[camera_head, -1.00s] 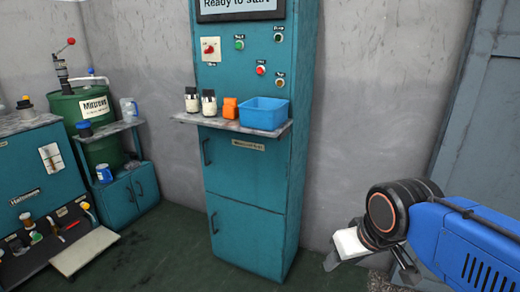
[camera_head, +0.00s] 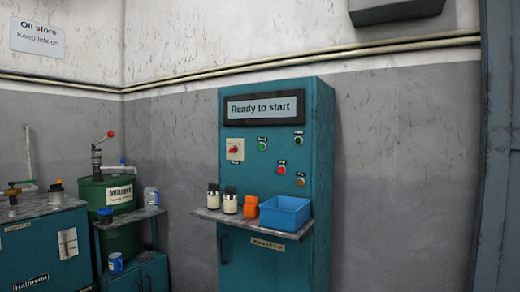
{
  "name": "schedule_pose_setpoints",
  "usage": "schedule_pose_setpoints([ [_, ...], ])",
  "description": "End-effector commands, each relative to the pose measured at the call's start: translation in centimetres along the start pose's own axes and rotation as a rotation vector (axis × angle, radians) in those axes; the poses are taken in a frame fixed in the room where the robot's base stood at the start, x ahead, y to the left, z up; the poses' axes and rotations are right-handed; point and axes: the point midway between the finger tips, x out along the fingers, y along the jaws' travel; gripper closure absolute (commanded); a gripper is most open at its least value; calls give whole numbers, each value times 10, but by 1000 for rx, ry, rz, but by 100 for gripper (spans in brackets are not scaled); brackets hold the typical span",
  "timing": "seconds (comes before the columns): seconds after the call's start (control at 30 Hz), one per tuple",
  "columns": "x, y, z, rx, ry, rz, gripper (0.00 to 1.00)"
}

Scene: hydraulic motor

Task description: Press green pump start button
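A teal control cabinet (camera_head: 320,130) stands against the back wall, with a display (camera_head: 264,107) reading "Ready to start". On its front panel is a green button (camera_head: 262,145) with a small label above it that is too small to read surely. A red rotary switch (camera_head: 235,149) is to its left. My gripper is not in view now.
A shelf (camera_head: 215,214) juts out below the panel. It holds two dark-capped bottles (camera_head: 230,203), an orange object (camera_head: 251,206) and a blue bin (camera_head: 285,214). A green drum (camera_head: 108,198) and a teal machine (camera_head: 40,245) stand at left. A grey door (camera_head: 497,150) is at right.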

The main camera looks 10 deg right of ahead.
Motion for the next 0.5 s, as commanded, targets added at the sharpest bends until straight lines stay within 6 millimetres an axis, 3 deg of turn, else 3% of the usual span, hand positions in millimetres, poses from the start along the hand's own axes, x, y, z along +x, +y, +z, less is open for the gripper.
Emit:
schedule_pose_setpoints([
  [0.13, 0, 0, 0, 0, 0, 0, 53],
  [0.33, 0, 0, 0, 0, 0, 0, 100],
  [0.5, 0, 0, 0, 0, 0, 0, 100],
])
